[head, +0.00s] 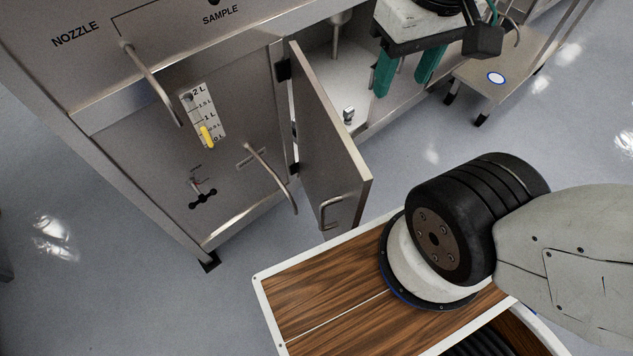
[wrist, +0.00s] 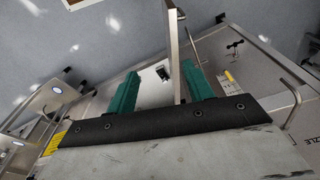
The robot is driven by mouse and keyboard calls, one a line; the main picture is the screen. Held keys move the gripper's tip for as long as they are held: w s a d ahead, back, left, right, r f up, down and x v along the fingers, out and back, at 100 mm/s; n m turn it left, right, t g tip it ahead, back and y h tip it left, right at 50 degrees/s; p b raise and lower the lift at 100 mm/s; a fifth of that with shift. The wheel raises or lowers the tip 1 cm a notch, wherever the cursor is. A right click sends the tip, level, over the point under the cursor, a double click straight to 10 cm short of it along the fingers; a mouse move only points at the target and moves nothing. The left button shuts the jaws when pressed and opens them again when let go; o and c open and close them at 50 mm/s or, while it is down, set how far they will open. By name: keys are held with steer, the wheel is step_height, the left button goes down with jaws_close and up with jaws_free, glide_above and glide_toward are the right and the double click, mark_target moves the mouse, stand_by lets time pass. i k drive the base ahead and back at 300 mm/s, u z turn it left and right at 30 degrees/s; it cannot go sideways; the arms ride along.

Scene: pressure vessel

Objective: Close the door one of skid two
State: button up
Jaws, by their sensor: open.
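The open door (head: 330,135) is a grey metal panel. It stands swung out from the cabinet front, hinged on its left side, with a bent bar handle (head: 331,212) near its free edge. In the wrist view the door (wrist: 175,60) shows nearly edge-on between the finger outlines, closer to the right finger. My gripper (head: 402,82) has two teal fingers, apart and empty. It hangs right of the door, in front of the cabinet opening. In the wrist view my gripper (wrist: 163,88) faces the opening. I cannot tell whether a finger touches the door.
The cabinet front (head: 230,150) carries a second bar handle (head: 272,178), a level gauge (head: 204,117) and an upper bar (head: 152,83). A small metal fitting (head: 348,115) stands inside the opening. A low metal cart (head: 510,70) is at the right. Grey floor (head: 100,270) is clear at left.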

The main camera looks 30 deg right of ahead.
mark_target(336, 180)
steer(key=z, duration=0.6)
steer(key=k, duration=0.85)
steer(key=u, duration=0.5)
